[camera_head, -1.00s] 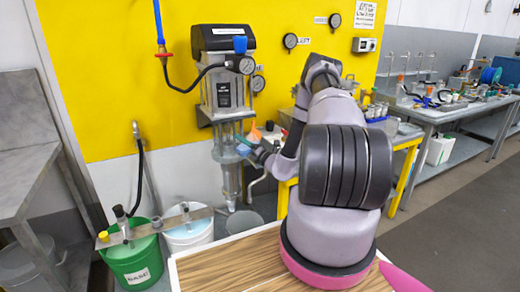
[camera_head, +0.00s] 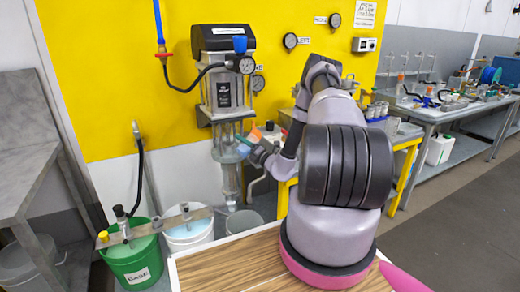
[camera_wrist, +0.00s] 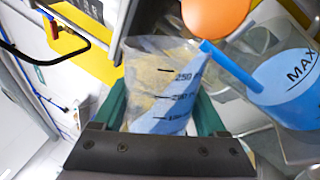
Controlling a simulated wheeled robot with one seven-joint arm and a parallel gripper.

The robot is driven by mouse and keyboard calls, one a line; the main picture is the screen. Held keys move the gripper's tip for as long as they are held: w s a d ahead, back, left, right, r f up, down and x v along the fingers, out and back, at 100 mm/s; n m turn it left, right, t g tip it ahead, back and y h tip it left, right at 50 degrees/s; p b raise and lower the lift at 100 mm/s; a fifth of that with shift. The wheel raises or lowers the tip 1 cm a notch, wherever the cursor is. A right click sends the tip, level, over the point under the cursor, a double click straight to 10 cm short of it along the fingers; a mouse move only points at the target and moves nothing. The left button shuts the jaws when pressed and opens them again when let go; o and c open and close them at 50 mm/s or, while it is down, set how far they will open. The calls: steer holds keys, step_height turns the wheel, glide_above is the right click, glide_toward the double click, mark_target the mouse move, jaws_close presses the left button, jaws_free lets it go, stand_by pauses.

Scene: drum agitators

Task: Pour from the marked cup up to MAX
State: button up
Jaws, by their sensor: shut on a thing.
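The marked cup (camera_wrist: 160,75) is clear, with black graduations and 250 near its rim. It is tilted, with blue liquid along its lower right side. My gripper (camera_wrist: 160,108) is shut on it, a green finger on each side. A blue stream (camera_wrist: 232,68) runs from the cup's lip to a clear vessel (camera_wrist: 285,85) marked MAX at the right. Blue liquid in that vessel reaches close to the MAX lettering; the exact level against the line is hard to tell. In the head view my gripper (camera_head: 252,149) is small, in front of the drum agitator's clear column.
An orange rounded thing (camera_wrist: 215,15) is close above the cup's lip; it also shows in the head view (camera_head: 256,134). The agitator (camera_head: 225,80) stands behind. A green bucket (camera_head: 134,262) and a white bucket (camera_head: 188,236) stand at left. A wooden tabletop (camera_head: 228,264) is in front.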

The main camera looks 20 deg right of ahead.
steer(key=shift+r+m, duration=0.2)
steer(key=shift+m, duration=0.2)
stand_by(0.7)
